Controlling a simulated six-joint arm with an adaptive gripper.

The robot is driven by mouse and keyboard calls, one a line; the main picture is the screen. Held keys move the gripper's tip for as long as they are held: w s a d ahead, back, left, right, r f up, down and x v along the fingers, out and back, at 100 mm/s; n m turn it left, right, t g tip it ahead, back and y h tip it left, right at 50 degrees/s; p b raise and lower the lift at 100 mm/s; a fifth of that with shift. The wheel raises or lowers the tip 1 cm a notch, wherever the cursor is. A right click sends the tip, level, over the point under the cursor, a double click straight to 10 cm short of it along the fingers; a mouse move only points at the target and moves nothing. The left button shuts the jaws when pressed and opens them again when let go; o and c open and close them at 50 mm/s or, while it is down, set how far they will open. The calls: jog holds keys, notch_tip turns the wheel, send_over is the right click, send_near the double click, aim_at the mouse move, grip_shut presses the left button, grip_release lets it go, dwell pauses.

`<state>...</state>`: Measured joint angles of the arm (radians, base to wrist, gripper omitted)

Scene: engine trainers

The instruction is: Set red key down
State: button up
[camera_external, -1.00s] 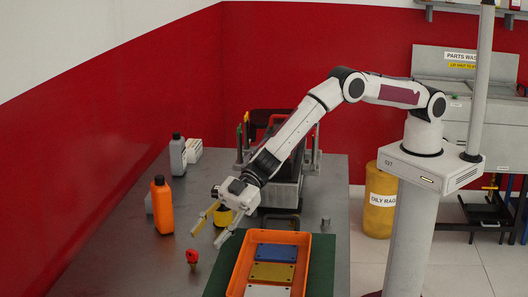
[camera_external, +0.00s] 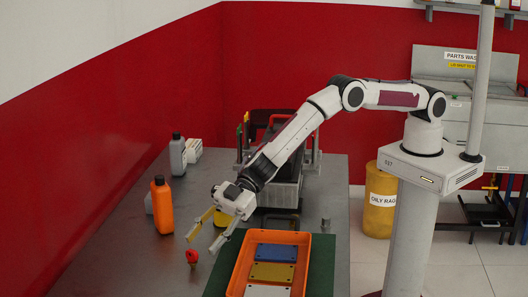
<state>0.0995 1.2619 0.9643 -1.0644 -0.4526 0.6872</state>
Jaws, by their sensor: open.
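The red key (camera_external: 192,256) stands on the grey metal table (camera_external: 130,262), to the left of the orange tray. Its red head is on top and a small darker part shows below it. The fingertips are just above and beside the key in the picture. Nothing shows between the fingers. I cannot tell from this view whether a fingertip touches the key.
An orange tray (camera_external: 238,270) holding blue, yellow and white plates lies on a green mat (camera_external: 321,262). An orange bottle (camera_external: 162,207) and a grey bottle (camera_external: 177,156) stand at the left. An engine trainer (camera_external: 285,190) stands behind my gripper. The table's front left is clear.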

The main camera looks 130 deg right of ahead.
aim_at(194, 251)
jog(key=shift+x, duration=1.9)
jog(key=shift+w, duration=0.1)
jog(key=c, duration=1.1)
jog(key=shift+r, duration=0.1)
jog(key=shift+r, duration=4.9)
